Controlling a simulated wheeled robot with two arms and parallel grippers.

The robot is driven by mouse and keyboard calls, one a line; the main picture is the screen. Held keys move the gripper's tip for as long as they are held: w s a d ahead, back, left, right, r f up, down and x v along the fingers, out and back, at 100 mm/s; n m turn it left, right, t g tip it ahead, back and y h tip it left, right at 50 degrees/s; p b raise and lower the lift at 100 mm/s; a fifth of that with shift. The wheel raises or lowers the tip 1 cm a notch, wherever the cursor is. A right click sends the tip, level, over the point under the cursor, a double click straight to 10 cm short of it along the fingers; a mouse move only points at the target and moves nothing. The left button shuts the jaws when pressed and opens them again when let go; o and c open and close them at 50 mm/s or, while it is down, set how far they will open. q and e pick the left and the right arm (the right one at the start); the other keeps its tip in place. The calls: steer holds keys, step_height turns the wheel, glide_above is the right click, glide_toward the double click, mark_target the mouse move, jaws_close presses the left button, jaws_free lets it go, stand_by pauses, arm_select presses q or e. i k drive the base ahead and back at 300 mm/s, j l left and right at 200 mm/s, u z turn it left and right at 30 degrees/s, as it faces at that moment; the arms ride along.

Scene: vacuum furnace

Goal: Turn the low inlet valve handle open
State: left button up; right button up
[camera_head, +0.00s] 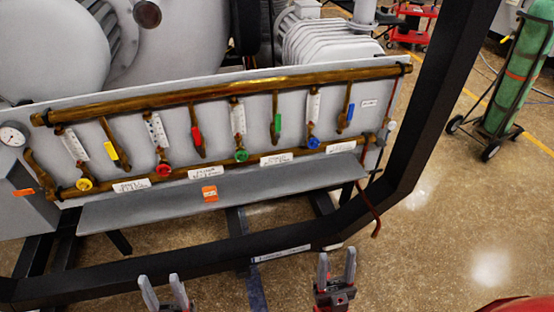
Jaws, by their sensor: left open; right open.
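A brass pipe manifold (220,92) is mounted on a grey panel. Lever handles hang along it: yellow (115,153), red (197,137), green (278,124) and blue (350,112). Round knobs in matching colours sit low on the manifold. The label text is too small to read, so I cannot tell which handle is the low inlet valve. My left gripper (162,283) and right gripper (337,258) are open and empty at the bottom edge, apart from the handles.
A grey shelf (225,205) juts out below the manifold. A black frame bar (180,278) runs between my grippers and the panel, rising at the right (435,90). A pressure gauge (13,135) is at the left. A green cylinder (515,75) on a cart stands at the right.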

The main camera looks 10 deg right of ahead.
mark_target(28, 192)
steer(key=u, duration=1.4)
steer(key=i+u, duration=0.55)
steer(key=u, duration=0.15)
steer(key=i+l+u, duration=0.2)
steer(key=u, duration=0.15)
steer(key=i, duration=0.05)
